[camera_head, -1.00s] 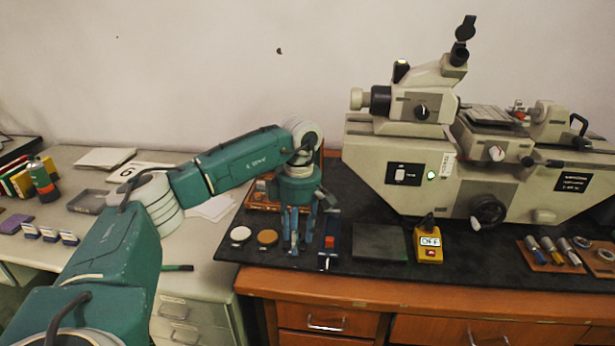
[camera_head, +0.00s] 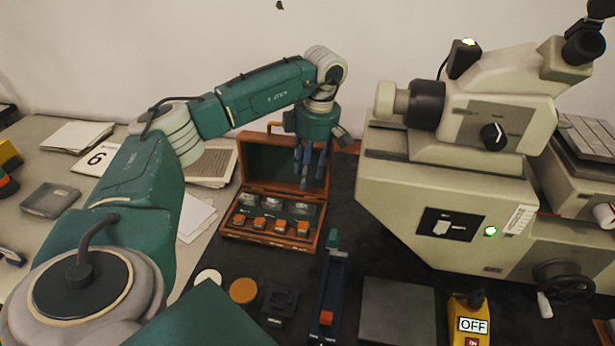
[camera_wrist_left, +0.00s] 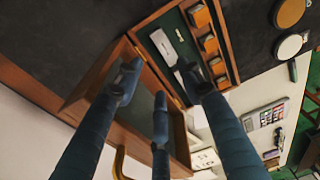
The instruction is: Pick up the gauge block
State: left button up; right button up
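An open wooden case (camera_head: 228,231) with a dark green lining stands left of the middle in the head view. Its lid (camera_head: 243,160) is raised at the back. Pale metal blocks (camera_head: 273,207) lie in its back row; I cannot tell which one is the gauge block. A pale metal block (camera_wrist_left: 164,46) also shows in the wrist view, beside the fingers. My left gripper (camera_head: 311,182) hangs fingers-down above the back right of the case, in front of the lid. Its fingers (camera_wrist_left: 157,88) are apart with nothing between them. My right gripper is not in view.
Several orange-brown pieces (camera_head: 281,227) fill the case's front row. A blue holder (camera_head: 332,290) and a grey plate (camera_head: 397,312) lie in front. A large beige measuring machine (camera_head: 440,200) stands close on the right. The dark mat between case and machine is mostly clear.

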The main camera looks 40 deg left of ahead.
pick_arm(q)
jog(key=b, duration=0.5)
send_over(303, 204)
jog(key=f, duration=0.5)
jog(key=shift+w+d+f, duration=0.1)
jog(key=shift+w+d, duration=0.05)
jog(key=shift+w, duration=0.05)
jog(key=shift+w+f, duration=0.1)
jog(key=shift+f, duration=0.3)
jog(key=f+b, duration=0.2)
jog(key=b, duration=0.1)
jog(key=f+b, duration=0.1)
jog(key=f, duration=0.1)
jog(key=shift+s+b, duration=0.25)
jog(key=shift+b, duration=0.1)
jog(key=shift+f, duration=0.25)
jog(key=shift+r, duration=0.1)
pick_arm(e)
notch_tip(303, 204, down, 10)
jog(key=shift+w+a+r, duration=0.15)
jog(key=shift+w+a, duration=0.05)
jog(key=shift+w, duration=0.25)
pick_arm(q)
jog(key=shift+c, duration=0.5)
jog(key=shift+r, duration=0.1)
grip_shut()
